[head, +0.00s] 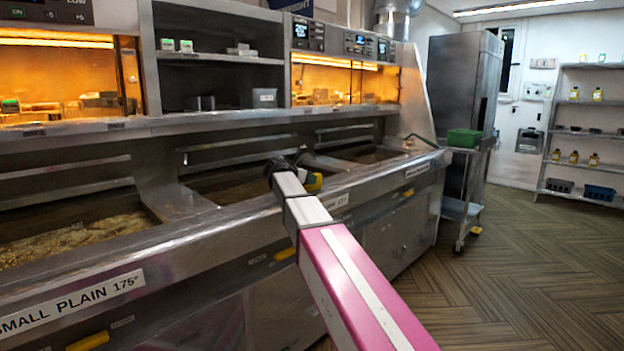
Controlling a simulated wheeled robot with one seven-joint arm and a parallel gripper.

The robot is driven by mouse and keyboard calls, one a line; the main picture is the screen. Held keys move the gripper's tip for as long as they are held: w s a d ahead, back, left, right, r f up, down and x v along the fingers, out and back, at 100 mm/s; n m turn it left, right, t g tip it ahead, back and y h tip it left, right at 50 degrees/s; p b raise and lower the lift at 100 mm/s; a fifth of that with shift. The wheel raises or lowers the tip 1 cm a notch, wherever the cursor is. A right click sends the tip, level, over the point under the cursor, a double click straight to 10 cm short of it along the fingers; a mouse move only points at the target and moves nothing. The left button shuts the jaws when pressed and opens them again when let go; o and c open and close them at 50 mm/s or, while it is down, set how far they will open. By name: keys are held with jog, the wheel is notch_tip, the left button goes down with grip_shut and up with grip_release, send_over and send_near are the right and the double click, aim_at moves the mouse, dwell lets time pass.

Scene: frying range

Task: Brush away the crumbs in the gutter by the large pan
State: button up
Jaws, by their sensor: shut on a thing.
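The frying range (200,215) runs from the lower left to the middle, with several sunken pans. The left pan (75,240) holds bubbly yellow-brown oil and its label reads SMALL PLAIN 175°. The middle pan (235,188) and right pan (368,154) look brown; their labels are too small or covered to read fully. I cannot tell which is the large pan. My arm reaches over the range front. My gripper (306,176), mostly hidden behind my wrist, is over the counter between the middle and right pans, shut on a small yellow and dark object (313,183). No crumbs can be made out.
Lit warming cabinets (335,85) and a dark shelf (215,75) rise behind the range. A steel cart (465,185) with a green bin (464,138) stands beyond its right end, near a tall steel cabinet (462,85). The floor at right is clear.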

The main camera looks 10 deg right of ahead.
jog(key=shift+s+a+r, duration=0.1)
jog(key=shift+s+a, duration=0.55)
jog(key=shift+a, duration=0.25)
jog(key=shift+s+a, duration=0.65)
jog(key=shift+a, duration=0.2)
jog(key=shift+s+a, duration=0.5)
jog(key=shift+a, duration=0.2)
jog(key=shift+s+a, duration=0.45)
jog(key=shift+a, duration=0.2)
jog(key=shift+w+d, duration=2)
jog(key=shift+d, duration=0.75)
jog(key=shift+w+d, duration=2)
jog(key=shift+d, duration=0.8)
jog(key=shift+w+d, duration=2)
jog(key=shift+d, duration=0.75)
notch_tip(320, 180, up, 7)
jog(key=shift+s, duration=0.1)
